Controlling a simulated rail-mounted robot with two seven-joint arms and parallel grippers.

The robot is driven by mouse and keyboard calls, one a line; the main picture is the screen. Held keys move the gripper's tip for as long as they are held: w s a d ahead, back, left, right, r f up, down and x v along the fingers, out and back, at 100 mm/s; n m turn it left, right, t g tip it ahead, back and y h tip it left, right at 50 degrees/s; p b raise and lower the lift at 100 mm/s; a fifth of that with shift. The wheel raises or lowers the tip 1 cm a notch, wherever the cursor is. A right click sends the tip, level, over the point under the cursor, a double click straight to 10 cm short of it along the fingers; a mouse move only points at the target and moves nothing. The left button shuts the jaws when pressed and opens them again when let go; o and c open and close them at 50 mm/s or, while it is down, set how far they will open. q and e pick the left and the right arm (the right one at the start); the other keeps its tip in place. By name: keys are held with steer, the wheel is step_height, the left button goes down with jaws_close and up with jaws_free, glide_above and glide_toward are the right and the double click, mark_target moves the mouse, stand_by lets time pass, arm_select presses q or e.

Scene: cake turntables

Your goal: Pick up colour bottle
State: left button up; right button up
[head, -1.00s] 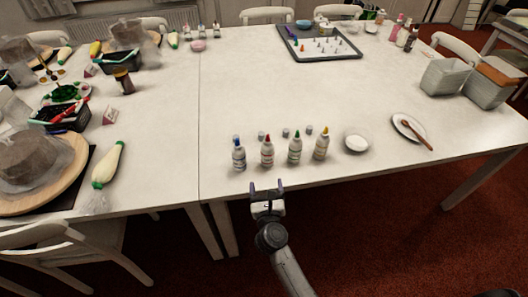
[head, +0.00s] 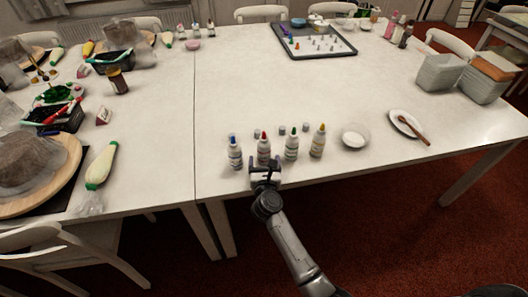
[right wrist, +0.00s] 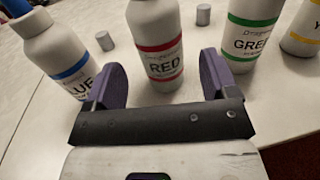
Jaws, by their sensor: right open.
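A row of white colour bottles stands upright near the table's front edge: blue (head: 235,153), red (head: 264,148), green (head: 291,146) and yellow (head: 318,142). My right gripper (head: 265,165) is open right in front of the red bottle. In the right wrist view the bottle labelled RED (right wrist: 158,50) stands between the two purple fingers (right wrist: 162,80), at their tips. The blue bottle (right wrist: 60,50) is just left of the fingers and the green bottle (right wrist: 247,40) just right. The yellow bottle (right wrist: 304,32) is partly cut off. My left gripper is not in view.
Small grey caps (right wrist: 203,14) stand behind the bottles. A white bowl (head: 355,136) and a plate with a wooden spoon (head: 400,122) lie to the right. A tray of piping tips (head: 316,52) is at the back. The middle of the table is clear.

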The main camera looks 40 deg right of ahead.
mark_target(264, 157)
steer(key=shift+b+x, duration=0.7)
steer(key=shift+x, duration=1.65)
steer(key=shift+s+f, duration=0.1)
steer(key=shift+f, duration=0.05)
steer(key=c, duration=0.8)
